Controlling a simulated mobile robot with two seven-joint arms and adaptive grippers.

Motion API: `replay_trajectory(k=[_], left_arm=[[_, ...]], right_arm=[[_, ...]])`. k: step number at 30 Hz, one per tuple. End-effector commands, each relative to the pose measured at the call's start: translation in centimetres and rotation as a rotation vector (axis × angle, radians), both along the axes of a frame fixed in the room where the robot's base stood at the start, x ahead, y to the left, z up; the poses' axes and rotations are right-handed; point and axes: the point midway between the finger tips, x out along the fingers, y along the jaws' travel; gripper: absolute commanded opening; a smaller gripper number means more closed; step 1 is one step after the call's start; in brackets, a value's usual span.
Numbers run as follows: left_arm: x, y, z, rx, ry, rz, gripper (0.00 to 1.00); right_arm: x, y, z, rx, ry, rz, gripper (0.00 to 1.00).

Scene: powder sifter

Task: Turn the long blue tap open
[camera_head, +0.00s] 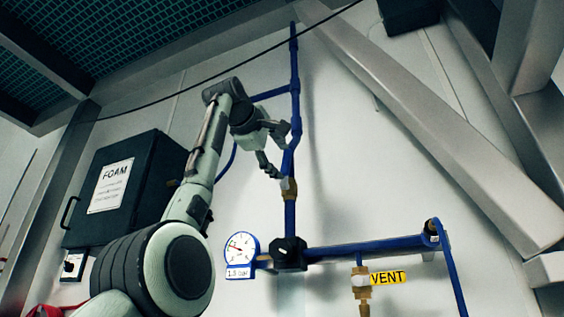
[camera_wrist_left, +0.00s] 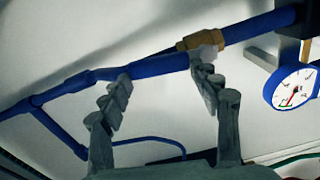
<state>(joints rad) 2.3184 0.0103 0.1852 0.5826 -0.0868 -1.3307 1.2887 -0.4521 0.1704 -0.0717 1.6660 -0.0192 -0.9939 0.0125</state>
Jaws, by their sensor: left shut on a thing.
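The long blue tap (camera_head: 289,160) shows in the head view as a slightly tilted blue length on the upright blue pipe, just above a brass fitting (camera_head: 288,188). In the left wrist view the tap (camera_wrist_left: 160,66) runs sideways to the brass fitting (camera_wrist_left: 205,40). My left gripper (camera_head: 285,152) is at the tap, shut on it with the fingers wide apart. In the left wrist view, one finger of the left gripper (camera_wrist_left: 163,75) is near the brass fitting and the other farther along the blue length. The fingers hide small parts of it. My right gripper is not in view.
A pressure gauge (camera_head: 241,248) and a dark block (camera_head: 290,253) sit below on the pipes. A brass valve hangs beside a yellow VENT label (camera_head: 388,278). A black FOAM box (camera_head: 125,188) is on the left wall. A thick metal beam (camera_head: 430,130) slants across the right.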

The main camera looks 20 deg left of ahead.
Motion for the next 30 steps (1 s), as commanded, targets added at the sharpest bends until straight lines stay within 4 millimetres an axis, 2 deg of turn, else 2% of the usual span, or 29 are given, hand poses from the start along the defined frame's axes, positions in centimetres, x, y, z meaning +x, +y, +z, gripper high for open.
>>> replay_trajectory(k=[11, 27, 28, 30], left_arm=[[0.0, 0.1, 0.2, -0.155, -0.003, -0.001, 0.10], [0.0, 0.2, 0.2, -0.180, -0.003, -0.001, 0.10], [0.0, 0.2, 0.2, -0.180, -0.003, -0.001, 0.65], [0.0, 0.2, 0.2, -0.180, -0.002, -0.001, 0.73]], right_arm=[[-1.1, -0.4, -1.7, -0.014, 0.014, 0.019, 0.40], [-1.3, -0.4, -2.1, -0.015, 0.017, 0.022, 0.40], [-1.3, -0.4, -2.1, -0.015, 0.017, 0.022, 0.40], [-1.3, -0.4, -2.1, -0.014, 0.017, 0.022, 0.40]])
